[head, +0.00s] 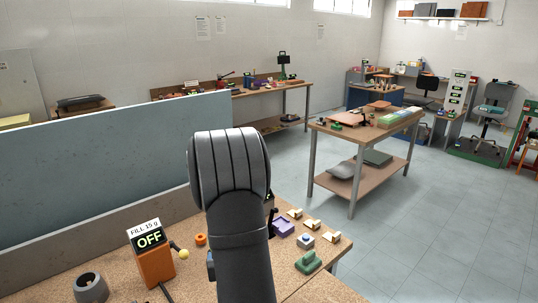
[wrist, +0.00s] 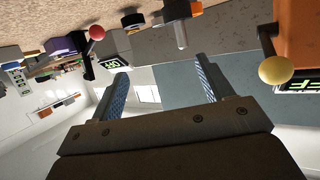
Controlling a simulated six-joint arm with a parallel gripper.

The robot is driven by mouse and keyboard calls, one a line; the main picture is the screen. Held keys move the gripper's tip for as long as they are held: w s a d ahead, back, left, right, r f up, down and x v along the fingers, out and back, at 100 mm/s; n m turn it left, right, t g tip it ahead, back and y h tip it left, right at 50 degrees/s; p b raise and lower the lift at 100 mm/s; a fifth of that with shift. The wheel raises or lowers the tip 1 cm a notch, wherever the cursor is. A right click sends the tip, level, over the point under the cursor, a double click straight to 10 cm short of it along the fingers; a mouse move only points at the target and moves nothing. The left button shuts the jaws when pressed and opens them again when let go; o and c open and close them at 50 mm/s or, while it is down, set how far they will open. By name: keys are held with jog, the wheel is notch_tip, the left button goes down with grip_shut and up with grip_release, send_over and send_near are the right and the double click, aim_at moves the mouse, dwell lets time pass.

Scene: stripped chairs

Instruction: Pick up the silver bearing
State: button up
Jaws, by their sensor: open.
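I cannot pick out the silver bearing with certainty. A grey, round, tapered piece with a dark hole (head: 91,288) stands on the bench at the lower left of the head view; I cannot tell whether it is the bearing. My gripper (wrist: 160,68) is open in the wrist view, its two blue-padded fingers wide apart with nothing between them. The wrist view is upside down, and a grey cylindrical piece (wrist: 178,28) shows beyond the fingers. In the head view my arm hides the gripper and part of the bench.
An orange box reading OFF (head: 155,262) has a yellow-knobbed lever. An orange ring (head: 200,239) lies nearby. A purple block (head: 283,227), a green piece (head: 308,262) and several brass-coloured pieces lie right of my arm. A blue-grey panel (head: 110,165) stands behind the bench.

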jog(key=shift+c, duration=0.3)
jog(key=w+a+g, duration=0.1)
jog(key=w, duration=0.1)
jog(key=w+a+g, duration=0.1)
jog(key=w+a, duration=0.1)
jog(key=w, duration=0.1)
jog(key=w+a, duration=0.1)
jog(key=w, duration=0.1)
jog(key=shift+w+a+f+m+g, duration=0.3)
jog(key=shift+w+a+f+g, duration=0.05)
jog(key=shift+w+a+g, duration=0.05)
jog(key=w+a+r+m+g+h, duration=0.35)
jog(key=w+r+g, duration=0.25)
jog(key=w+r, duration=0.35)
jog(key=shift+h, duration=0.45)
jog(key=x, duration=1)
jog(key=shift+d+f, duration=0.15)
jog(key=shift+f, duration=0.25)
jog(key=x, duration=0.4)
jog(key=shift+s+d+f, duration=0.1)
jog(key=shift+s+f, duration=0.2)
jog(key=shift+f, duration=0.1)
jog(key=shift+w+f, duration=0.2)
jog(key=shift+f, duration=0.15)
jog(key=c, duration=1.1)
